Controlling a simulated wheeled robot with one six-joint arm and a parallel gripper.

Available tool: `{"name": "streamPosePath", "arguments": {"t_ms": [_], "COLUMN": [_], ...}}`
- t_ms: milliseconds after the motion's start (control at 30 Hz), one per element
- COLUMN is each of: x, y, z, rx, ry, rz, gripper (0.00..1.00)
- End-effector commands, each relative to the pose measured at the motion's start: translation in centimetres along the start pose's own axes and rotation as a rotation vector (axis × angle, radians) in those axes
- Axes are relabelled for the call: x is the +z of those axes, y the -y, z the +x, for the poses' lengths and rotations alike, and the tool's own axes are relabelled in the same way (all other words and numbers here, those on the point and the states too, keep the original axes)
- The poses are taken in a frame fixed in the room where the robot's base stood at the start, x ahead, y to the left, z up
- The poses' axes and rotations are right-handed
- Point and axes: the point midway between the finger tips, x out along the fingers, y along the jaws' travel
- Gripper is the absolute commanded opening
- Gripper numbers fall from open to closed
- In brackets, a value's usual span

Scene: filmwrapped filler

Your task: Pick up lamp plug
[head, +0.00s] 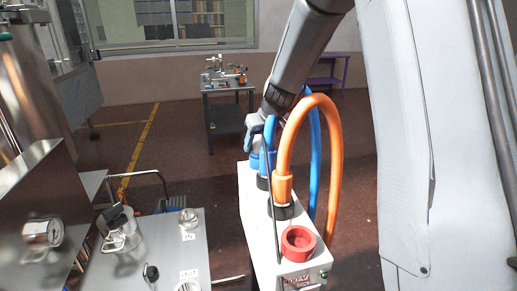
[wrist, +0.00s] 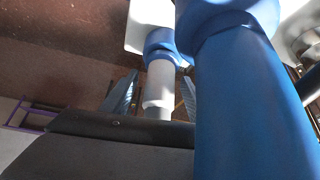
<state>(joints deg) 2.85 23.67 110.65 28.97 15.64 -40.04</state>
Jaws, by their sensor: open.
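What looks like the lamp plug, a pale grey cylinder (wrist: 159,84) with a blue collar (wrist: 160,42), shows in the wrist view at the white box. My gripper (wrist: 154,95) is open, with one finger on each side of the pale cylinder. I cannot tell whether the fingers touch it. In the head view my gripper (head: 254,128) is above the far end of the white box (head: 262,228), where a blue connector (head: 256,160) stands. The fingertips are hard to make out there.
A thick blue hose (wrist: 245,95) fills the right of the wrist view, close to my gripper. An orange hose (head: 323,103) arches from the box beside a red cap (head: 298,243). A metal bench (head: 150,262) with jars stands left. Open floor lies behind.

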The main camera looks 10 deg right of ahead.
Motion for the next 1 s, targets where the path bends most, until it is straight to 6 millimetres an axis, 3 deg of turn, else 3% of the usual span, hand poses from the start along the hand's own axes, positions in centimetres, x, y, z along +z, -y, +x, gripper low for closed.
{"name": "streamPosePath", "arguments": {"t_ms": [67, 400, 767, 1000], "x": [0.0, 0.0, -0.4, -2.1], "y": [0.0, 0.0, 0.0, 0.0], "z": [0.0, -0.1, -0.5, -3.1], "rx": [0.000, 0.000, 0.000, 0.000], "ry": [0.000, -0.001, -0.002, -0.005], "rz": [0.000, 0.001, 0.001, -0.001], "gripper": [0.54, 0.02, 0.02, 0.02]}}
